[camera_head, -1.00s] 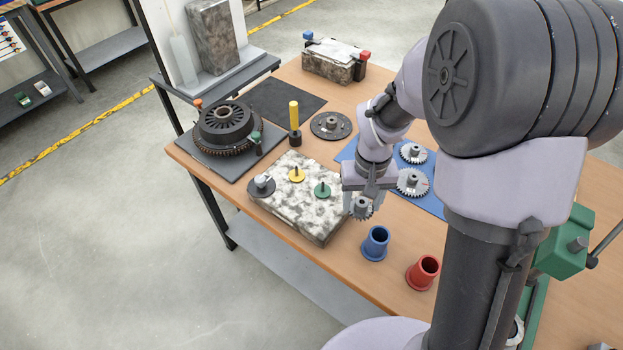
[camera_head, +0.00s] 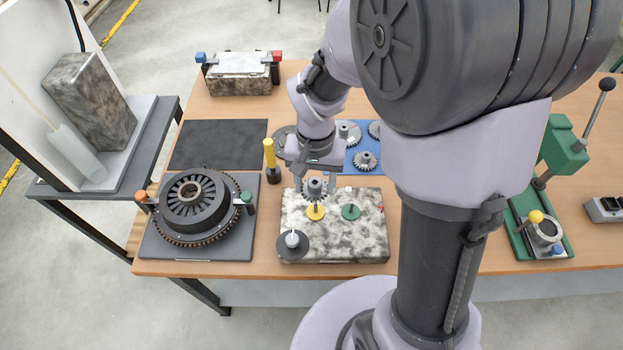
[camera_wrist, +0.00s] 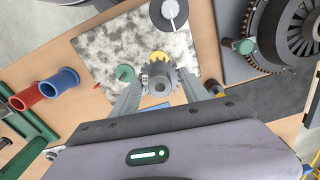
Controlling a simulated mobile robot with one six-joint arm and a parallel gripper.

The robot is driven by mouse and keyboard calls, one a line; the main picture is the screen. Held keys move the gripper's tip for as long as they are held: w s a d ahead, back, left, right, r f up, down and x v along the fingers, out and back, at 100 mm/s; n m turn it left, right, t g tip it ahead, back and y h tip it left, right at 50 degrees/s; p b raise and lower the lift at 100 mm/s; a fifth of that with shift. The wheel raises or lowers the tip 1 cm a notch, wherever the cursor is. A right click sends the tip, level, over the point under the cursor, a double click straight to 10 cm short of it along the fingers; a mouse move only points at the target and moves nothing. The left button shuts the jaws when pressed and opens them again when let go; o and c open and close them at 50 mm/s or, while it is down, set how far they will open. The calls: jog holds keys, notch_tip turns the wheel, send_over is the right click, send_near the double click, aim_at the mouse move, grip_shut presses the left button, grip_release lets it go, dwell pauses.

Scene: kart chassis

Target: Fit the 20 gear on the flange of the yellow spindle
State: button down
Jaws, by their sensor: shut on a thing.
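My gripper (camera_head: 315,180) is shut on a small grey gear (camera_head: 315,189), which I take to be the 20 gear. In the head view the gear is just above or behind the yellow spindle (camera_head: 316,212) on the mottled stone block (camera_head: 345,244). In the wrist view the gear (camera_wrist: 159,86) sits between the fingers and overlaps the yellow flange (camera_wrist: 158,57). I cannot tell whether the gear touches the spindle. The green spindle (camera_head: 351,211) stands to the right, and a dark disc with a grey knob (camera_head: 292,240) is at the front left.
A large dark toothed rotor (camera_head: 192,204) lies on a grey plate at left. A black post with a yellow top (camera_head: 270,158) stands close left of my gripper. More gears (camera_head: 365,160) lie on a blue mat behind. Blue (camera_wrist: 62,79) and red (camera_wrist: 25,97) cups stand on the table.

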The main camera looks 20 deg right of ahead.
aim_at(316, 205)
jog(key=shift+f, duration=0.1)
jog(key=shift+s+d+f+b, duration=0.1)
jog(key=shift+d+f+b, duration=0.15)
jog(key=shift+f+b, duration=0.35)
notch_tip(316, 205, down, 8)
jog(key=b, duration=0.7)
jog(key=shift+a+f, duration=0.1)
jog(key=shift+c, duration=2.3)
grip_release()
notch_tip(316, 205, up, 18)
jog(key=p, duration=0.8)
jog(key=shift+f, duration=0.25)
